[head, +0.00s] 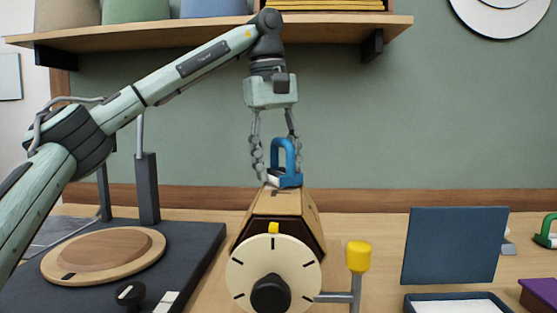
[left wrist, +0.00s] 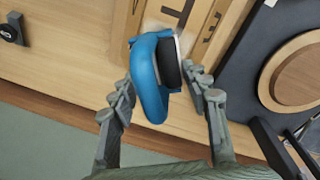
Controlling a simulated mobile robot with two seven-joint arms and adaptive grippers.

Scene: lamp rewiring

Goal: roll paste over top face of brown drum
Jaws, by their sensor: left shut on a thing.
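The brown drum (head: 283,204) is a many-sided wooden body lying behind a cream dial, with its top face up. A blue-handled tool (head: 285,177) with a light lower edge is at the far end of that top face; I cannot tell whether it touches. My left gripper (head: 275,164) points down from above, shut on the tool's looped handle. In the left wrist view the blue handle (left wrist: 147,80) lies between the fingers (left wrist: 162,98), with a dark part and a pale edge beside it. No paste can be made out. My right gripper is not in view.
The cream dial (head: 245,270) with a black knob and a yellow-topped crank (head: 358,257) stand in front. A dark base (head: 190,250) with a round wooden disc (head: 103,256) is left. A blue panel (head: 455,246), a white-filled tray (head: 410,299) and a purple box (head: 540,293) are right.

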